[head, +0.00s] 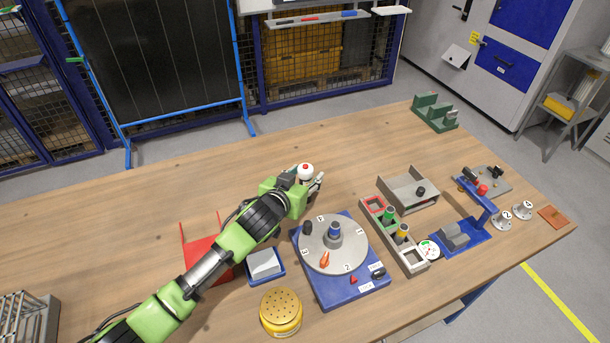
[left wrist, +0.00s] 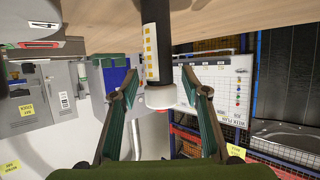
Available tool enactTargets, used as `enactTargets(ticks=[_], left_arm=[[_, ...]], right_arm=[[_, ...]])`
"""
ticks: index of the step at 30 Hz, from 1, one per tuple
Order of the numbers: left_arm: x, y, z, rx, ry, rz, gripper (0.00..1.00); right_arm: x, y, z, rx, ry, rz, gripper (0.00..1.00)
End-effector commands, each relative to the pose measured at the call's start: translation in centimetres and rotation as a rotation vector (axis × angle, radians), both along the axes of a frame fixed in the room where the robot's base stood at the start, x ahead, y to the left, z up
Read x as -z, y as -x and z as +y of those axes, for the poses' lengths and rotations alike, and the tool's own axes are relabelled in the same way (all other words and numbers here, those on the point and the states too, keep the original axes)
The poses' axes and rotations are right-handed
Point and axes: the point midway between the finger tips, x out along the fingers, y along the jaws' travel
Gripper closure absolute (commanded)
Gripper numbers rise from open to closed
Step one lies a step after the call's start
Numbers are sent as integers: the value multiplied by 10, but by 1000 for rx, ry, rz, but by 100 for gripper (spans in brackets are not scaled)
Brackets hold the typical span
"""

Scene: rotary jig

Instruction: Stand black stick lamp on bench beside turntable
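The black stick lamp (left wrist: 150,55) has a black shaft, a white band with yellow squares and a white end cap. In the head view its white top with a red spot (head: 306,169) shows above my left gripper (head: 313,188), behind the turntable. In the left wrist view, which is upside down, the shaft runs toward the bench, and the cap lies between the fingers of my left gripper (left wrist: 161,85). The fingers are apart, with a gap at each side. The lamp's foot is hidden. The turntable (head: 350,247) is a grey numbered disc on a blue base. My right gripper is out of view.
A tray with coloured parts (head: 415,263) and a grey open box (head: 398,192) stand right of the turntable. A blue tray with a white block (head: 264,265) and a yellow perforated-top jar (head: 281,310) lie at its left. The bench (head: 350,150) is clear behind.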

Motion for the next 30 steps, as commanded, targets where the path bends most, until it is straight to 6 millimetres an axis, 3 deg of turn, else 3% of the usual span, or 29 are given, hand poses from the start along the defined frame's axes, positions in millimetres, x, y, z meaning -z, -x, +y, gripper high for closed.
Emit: enactTargets(ticks=[10, 30], left_arm=[[-7, 11, 5, 0, 0, -1, 58], [-44, 94, 40, -1, 0, 0, 58]], right_arm=[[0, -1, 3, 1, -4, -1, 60], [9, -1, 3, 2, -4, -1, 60]])
